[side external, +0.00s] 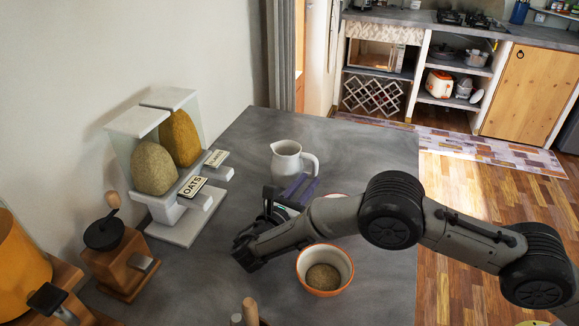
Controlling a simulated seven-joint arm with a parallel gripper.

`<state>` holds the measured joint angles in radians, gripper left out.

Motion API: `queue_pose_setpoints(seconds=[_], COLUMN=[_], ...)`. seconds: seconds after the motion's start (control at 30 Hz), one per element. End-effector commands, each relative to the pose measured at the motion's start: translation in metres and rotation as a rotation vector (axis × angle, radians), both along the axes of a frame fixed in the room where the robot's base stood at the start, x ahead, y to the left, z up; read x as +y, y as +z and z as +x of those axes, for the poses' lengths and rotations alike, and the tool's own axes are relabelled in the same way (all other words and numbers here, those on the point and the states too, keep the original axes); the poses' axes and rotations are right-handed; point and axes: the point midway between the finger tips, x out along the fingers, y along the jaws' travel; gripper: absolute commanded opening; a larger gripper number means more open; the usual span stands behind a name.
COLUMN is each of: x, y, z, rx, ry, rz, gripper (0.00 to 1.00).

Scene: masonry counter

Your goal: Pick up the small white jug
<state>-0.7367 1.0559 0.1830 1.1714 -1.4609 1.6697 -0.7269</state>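The small white jug (288,161) stands upright on the grey counter, beyond my arm, with its handle to the right. My gripper (244,256) is the dark end of the arm, low over the counter in front of and left of the jug, apart from it. Its fingers are small and dark, so their opening cannot be made out. The jug's lower front is partly hidden by a purple and dark item (298,188) just in front of it.
A double cereal dispenser (172,222) stands left, near a wooden grinder (120,262). An orange-rimmed bowl (341,260) with brown contents sits in front of my arm; another bowl's rim (335,196) shows behind it. The counter (370,155) right of the jug is clear.

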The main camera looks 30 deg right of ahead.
Motion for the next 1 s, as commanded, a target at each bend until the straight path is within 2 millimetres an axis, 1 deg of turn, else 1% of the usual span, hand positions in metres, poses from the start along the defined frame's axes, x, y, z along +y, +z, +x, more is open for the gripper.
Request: queue_pose_setpoints(seconds=[0.03, 0.1, 0.2, 0.43, 0.73, 0.97, 1.0], x=[-0.008, -0.016, -0.023, -0.032, -0.066, -0.068, -0.068], y=[0.000, 0.001, 0.000, 0.001, 0.001, 0.001, 0.001], z=[0.005, 0.010, 0.015, 0.022, 0.045, 0.048, 0.048], rx=[0.001, -0.001, -0.001, -0.002, 0.000, 0.000, 0.000], ry=[-0.002, -0.001, -0.001, 0.000, -0.002, 0.001, 0.001], rz=[0.001, 0.001, 0.002, 0.001, 0.000, 0.001, 0.001], gripper=[0.26, 0.26, 0.26, 0.26, 0.26, 0.26, 0.24])
